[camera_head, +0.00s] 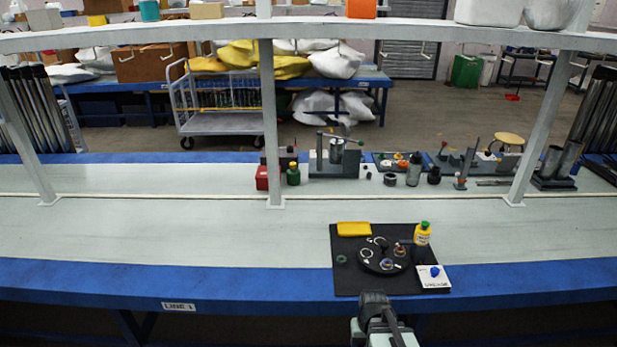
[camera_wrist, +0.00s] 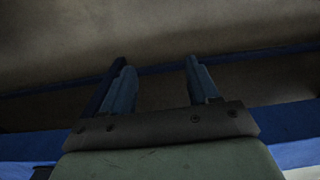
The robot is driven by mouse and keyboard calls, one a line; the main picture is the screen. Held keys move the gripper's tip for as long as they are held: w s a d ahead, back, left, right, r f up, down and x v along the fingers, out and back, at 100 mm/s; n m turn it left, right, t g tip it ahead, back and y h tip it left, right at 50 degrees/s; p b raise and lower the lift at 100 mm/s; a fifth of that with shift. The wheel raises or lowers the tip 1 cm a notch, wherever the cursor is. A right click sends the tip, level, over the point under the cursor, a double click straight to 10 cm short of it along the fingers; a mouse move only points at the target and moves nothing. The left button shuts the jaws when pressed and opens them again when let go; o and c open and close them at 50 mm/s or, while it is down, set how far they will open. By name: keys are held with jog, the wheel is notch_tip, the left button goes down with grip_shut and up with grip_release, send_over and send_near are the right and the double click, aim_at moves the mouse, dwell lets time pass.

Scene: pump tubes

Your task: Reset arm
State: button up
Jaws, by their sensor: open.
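My gripper (camera_head: 374,298) is in front of the blue front edge of the workbench, just below the black mat (camera_head: 345,275) in the head view. In the wrist view my gripper (camera_wrist: 160,85) shows its two fingers spread apart, with nothing between them. Behind the fingers I see the dim floor and a blue beam. On the mat are a round black plate (camera_head: 372,266) with several small parts, a yellow block (camera_head: 353,229), a yellow bottle with a green cap (camera_head: 422,234) and a white card (camera_head: 434,277) with a blue item on it.
A grey upright (camera_head: 269,120) rises from the bench behind the mat. Further back stand a red container (camera_head: 261,178), a green bottle (camera_head: 293,174), a grey fixture (camera_head: 335,160) and several metal parts. The bench left of the mat is clear.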

jog(key=s+f+g, duration=0.3)
jog(key=s+f, duration=0.6)
jog(key=s, duration=0.5)
jog(key=s+f+g, duration=0.3)
jog(key=s+f, duration=0.6)
jog(key=s, duration=0.5)
jog(key=shift+f, duration=0.2)
jog(key=shift+s, duration=0.1)
